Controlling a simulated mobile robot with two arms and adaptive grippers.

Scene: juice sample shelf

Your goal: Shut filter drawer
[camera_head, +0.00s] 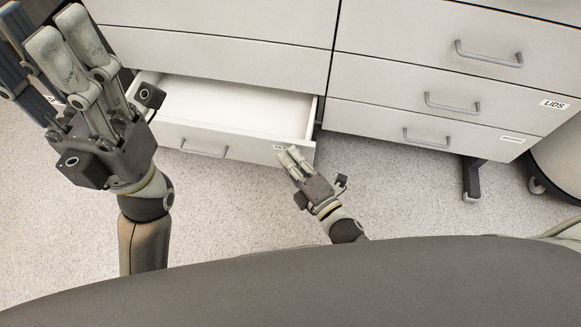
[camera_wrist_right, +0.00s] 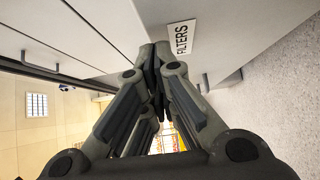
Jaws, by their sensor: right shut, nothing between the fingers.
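The filter drawer (camera_head: 235,145) is the low pale drawer pulled open at the left cabinet. Its white inside shows empty, and it has a grey bar handle (camera_head: 204,149) on its front. Its FILTERS label (camera_wrist_right: 181,38) shows in the right wrist view. My right gripper (camera_head: 289,157) is shut and empty, with its fingertips at the drawer front's right end, beside the label. I cannot tell whether they touch the front. My left gripper (camera_head: 58,32) is raised at the upper left, nearer the camera; I cannot tell its jaw state.
The drawers above the open one are closed. The right cabinet's drawers are closed, one marked LIDS (camera_head: 554,104). A cabinet leg (camera_head: 472,178) and a rounded wheeled unit (camera_head: 560,160) stand at the right. The speckled floor (camera_head: 410,195) in front is clear.

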